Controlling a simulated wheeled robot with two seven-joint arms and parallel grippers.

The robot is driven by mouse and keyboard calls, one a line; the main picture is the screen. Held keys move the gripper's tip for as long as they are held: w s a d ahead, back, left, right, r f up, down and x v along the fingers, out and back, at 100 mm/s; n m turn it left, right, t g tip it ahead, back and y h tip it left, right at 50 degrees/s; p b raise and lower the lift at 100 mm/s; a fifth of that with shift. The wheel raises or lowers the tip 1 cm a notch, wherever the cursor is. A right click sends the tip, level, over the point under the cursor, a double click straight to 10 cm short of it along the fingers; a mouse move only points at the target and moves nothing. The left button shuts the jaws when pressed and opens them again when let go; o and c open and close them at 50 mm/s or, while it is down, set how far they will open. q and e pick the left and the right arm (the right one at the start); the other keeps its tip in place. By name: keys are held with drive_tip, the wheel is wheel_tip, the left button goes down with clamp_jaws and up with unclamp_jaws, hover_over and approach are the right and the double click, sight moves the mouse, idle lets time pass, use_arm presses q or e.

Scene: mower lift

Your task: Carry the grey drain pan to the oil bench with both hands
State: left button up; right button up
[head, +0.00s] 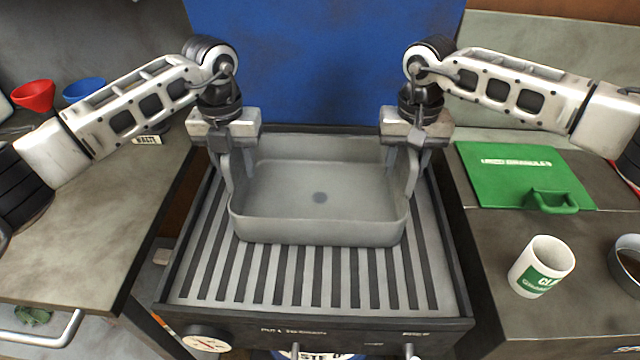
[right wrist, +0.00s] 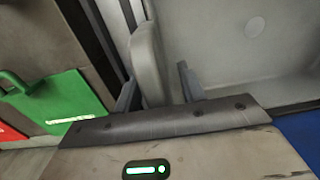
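The grey drain pan (head: 320,225) is a rounded rectangular tray, level and empty, on or just above the slatted top of the middle bench (head: 320,285). Its inside also shows in the right wrist view (right wrist: 225,65). My left gripper (head: 223,165) points down at the pan's left end. Its finger gap is hidden. My right gripper (head: 412,165) is at the right end. In the right wrist view its two fingers (right wrist: 158,95) stand on either side of the pan's upright end piece (right wrist: 150,65), with a narrow gap visible on one side.
A left worktop (head: 90,220) holds red (head: 34,95) and blue (head: 84,89) funnels. The right worktop holds a green lid (head: 510,172), a white mug (head: 541,267) and a dark-filled bowl (head: 628,262). A blue panel (head: 320,60) stands behind. A dial (head: 208,339) is on the bench front.

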use_arm(q)
drive_tip(key=shift+f, duration=0.2)
use_arm(e)
drive_tip(key=shift+f, duration=0.15)
use_arm(q)
clamp_jaws()
use_arm(e)
clamp_jaws()
use_arm(q)
drive_tip(key=shift+r, duration=0.15)
